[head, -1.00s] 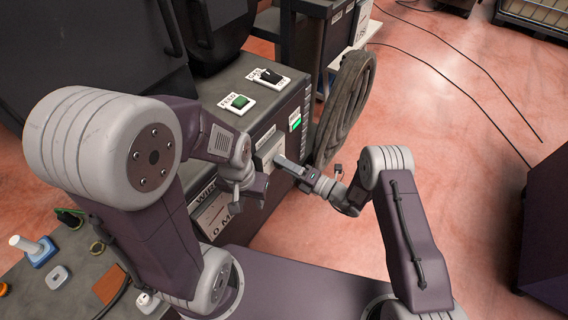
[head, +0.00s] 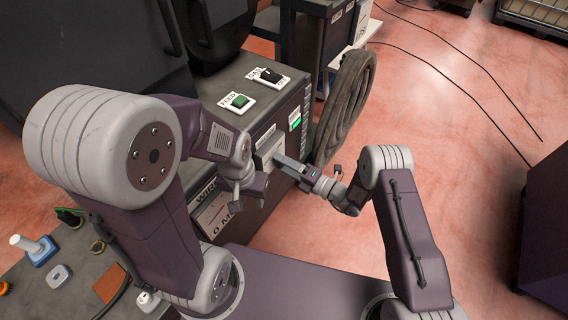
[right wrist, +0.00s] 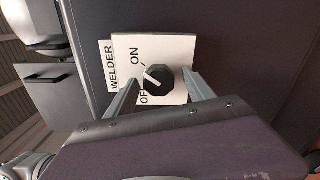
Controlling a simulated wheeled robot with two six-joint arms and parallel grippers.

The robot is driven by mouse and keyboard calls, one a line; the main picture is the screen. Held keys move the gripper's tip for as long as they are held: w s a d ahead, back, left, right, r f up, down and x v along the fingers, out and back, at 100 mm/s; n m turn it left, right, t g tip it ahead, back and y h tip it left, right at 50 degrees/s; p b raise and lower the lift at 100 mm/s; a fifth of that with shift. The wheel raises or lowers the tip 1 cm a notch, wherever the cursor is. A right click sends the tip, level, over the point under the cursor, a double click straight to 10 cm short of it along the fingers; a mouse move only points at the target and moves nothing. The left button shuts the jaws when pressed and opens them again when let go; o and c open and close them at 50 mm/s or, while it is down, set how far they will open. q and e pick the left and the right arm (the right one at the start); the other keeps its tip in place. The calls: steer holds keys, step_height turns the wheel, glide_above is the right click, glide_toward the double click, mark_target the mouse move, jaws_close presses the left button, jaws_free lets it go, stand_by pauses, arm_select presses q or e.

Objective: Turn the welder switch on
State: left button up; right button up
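The welder switch (right wrist: 157,79) is a black knob with a white pointer on a white plate marked WELDER, ON and OFF. In the head view the switch's pale plate (head: 269,147) shows on the cabinet's side, with the knob hidden. My right gripper (head: 279,159) is at this plate; in the right wrist view its fingers (right wrist: 163,77) are apart, one on each side of the knob. I cannot tell whether they touch it. My left gripper (head: 250,196) hangs empty beside the cabinet, its fingers apart.
The cabinet top (head: 232,122) carries a green feed switch (head: 239,101) and a black switch (head: 269,76). A green-lit panel (head: 295,120) is on its side. A coiled hose (head: 343,107) hangs beyond my right gripper. Floor to the right is open, with cables (head: 465,92).

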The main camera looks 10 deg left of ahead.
steer(key=shift+d, duration=0.1)
steer(key=v, duration=0.9)
steer(key=shift+p, duration=0.4)
